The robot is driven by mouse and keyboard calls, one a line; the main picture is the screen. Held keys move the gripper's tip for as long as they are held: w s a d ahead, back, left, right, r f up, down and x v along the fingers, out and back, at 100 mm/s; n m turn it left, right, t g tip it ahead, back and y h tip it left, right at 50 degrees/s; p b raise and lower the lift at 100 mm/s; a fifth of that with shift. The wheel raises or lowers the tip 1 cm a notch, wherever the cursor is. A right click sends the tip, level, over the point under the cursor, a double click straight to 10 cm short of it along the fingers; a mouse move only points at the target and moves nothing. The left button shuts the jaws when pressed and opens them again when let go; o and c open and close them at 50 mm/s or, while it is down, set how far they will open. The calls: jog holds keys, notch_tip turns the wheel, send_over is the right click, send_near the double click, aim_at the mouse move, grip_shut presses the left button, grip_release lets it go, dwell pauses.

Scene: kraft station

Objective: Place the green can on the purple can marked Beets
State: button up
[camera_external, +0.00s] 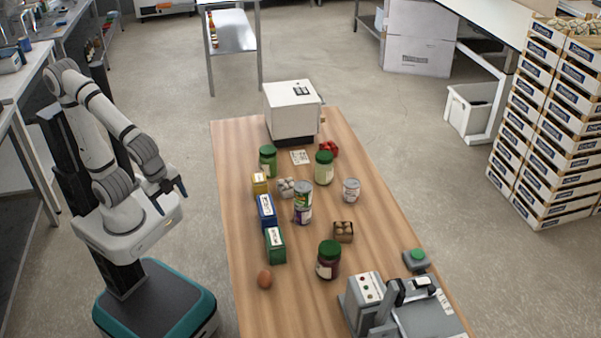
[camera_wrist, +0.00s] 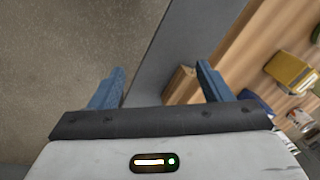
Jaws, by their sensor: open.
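A green-labelled can (camera_external: 304,190) stands upright near the middle of the wooden table. It appears stacked directly on a purple-labelled can (camera_external: 302,215); the lettering on the purple one is too small to read. My gripper (camera_external: 168,198) is off the table's left side, well apart from both cans. Its two blue fingers are spread with nothing between them, as the wrist view also shows (camera_wrist: 161,68). Neither can is clearly visible in the wrist view.
A white box machine (camera_external: 292,112) stands behind; a scale-like device (camera_external: 415,310) is in front.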

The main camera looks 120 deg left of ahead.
jog(key=s+d+n+h, duration=0.1)
jog(key=s+d+n+t+h, duration=0.1)
jog(key=d, duration=0.1)
jog(key=shift+s+d+f+n, duration=0.15)
jog(key=shift+s+d+n, duration=0.05)
jog(key=shift+s+n, duration=0.1)
